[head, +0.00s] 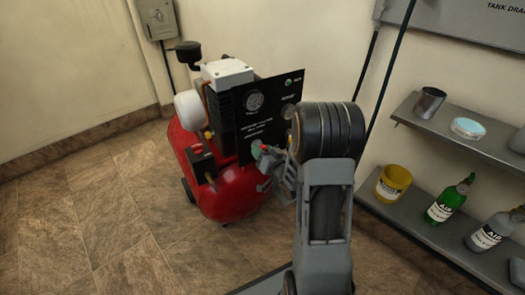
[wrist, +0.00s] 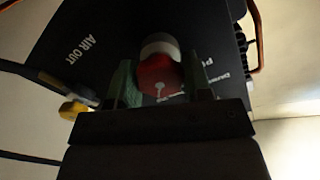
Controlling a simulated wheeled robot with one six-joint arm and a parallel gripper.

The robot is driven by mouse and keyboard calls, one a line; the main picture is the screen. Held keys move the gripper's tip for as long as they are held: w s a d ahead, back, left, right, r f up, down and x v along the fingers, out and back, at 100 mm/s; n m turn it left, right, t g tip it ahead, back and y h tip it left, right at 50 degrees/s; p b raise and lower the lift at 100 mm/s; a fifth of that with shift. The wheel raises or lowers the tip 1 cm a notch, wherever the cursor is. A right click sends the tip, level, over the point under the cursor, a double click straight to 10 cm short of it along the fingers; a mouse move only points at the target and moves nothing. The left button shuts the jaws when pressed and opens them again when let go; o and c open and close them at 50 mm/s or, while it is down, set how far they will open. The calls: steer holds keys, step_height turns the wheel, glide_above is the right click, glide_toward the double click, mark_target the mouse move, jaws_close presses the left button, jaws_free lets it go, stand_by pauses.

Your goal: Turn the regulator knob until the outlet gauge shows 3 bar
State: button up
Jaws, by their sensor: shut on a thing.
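The red regulator knob (wrist: 160,75) sits between the two fingers of my gripper (wrist: 158,84) in the wrist view, with a pale grey part at its far end. My gripper is shut on it, one greenish finger on each side. A large round gauge (head: 255,101) is at the panel's upper left. A smaller gauge (head: 288,111) at the panel's right edge is partly hidden by my arm. Neither reading is legible, and I cannot tell for sure which is the outlet gauge.
The panel stands on a red compressor tank (head: 225,197). A yellow-handled valve (wrist: 74,109) and dark hose are left of my gripper in the wrist view. Shelves (head: 455,137) with cups and bottles stand right of my arm. The tiled floor (head: 85,225) at left is clear.

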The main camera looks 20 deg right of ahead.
steer(key=shift+m, duration=0.6)
steer(key=o, duration=0.9)
steer(key=shift+s, duration=0.1)
steer(key=s+p, duration=0.4)
steer(key=s+d+p, duration=0.1)
steer(key=s+p, duration=0.3)
steer(key=s, duration=0.1)
steer(key=s+p, duration=0.4)
steer(key=shift+s+d, duration=0.3)
